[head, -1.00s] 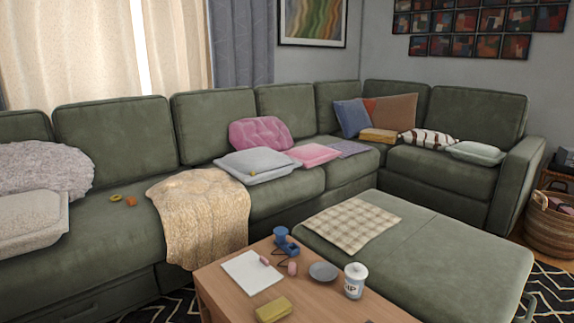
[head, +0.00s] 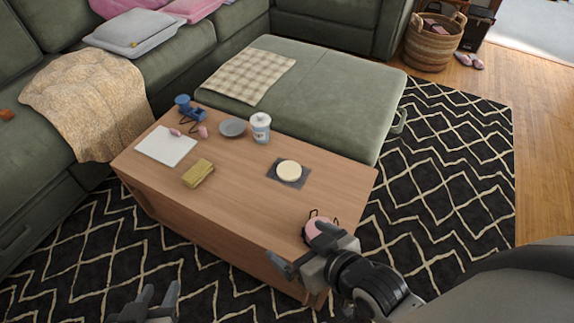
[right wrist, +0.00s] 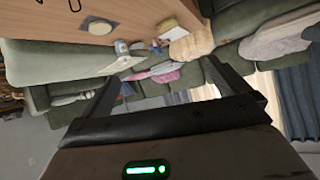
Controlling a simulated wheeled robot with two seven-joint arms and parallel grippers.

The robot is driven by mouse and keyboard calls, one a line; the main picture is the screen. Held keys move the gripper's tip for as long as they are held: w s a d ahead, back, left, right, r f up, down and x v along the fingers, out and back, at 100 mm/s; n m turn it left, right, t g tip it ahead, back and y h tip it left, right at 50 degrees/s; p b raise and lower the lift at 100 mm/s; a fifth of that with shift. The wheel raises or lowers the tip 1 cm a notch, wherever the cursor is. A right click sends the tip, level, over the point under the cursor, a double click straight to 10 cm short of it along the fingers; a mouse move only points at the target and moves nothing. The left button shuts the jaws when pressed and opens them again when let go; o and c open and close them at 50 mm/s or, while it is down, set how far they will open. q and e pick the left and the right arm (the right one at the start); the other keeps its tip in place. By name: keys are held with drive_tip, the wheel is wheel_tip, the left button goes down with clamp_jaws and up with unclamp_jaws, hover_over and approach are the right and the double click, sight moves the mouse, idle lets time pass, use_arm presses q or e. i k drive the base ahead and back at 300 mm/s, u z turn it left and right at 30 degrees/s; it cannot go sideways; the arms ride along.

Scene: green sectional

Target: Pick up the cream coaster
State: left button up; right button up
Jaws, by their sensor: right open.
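The cream coaster (head: 289,171) is a pale round disc lying on a dark grey square (head: 276,178) on the wooden coffee table (head: 230,225). In the right wrist view the coaster (right wrist: 100,28) shows at the upper left, apart from the fingers. My right gripper (head: 300,250) is at the table's near right edge, below and right of the coaster in the head view. Its fingers (right wrist: 161,70) are spread and empty. My left gripper (head: 158,298) is low at the bottom left, over the rug, with its two fingers apart and nothing seen between them.
A pink item with thin dark loops (head: 318,227) lies by my right gripper. A white lidded jar (head: 260,128), grey dish (head: 232,128), yellow block (head: 198,173), white sheet (head: 167,146) and blue object (head: 190,110) stand farther back. The green ottoman (head: 330,95) borders the table.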

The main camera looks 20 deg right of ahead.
sight(289, 170)
drive_tip(key=u, duration=1.2)
drive_tip(key=i, duration=2)
drive_tip(key=z, duration=2.75)
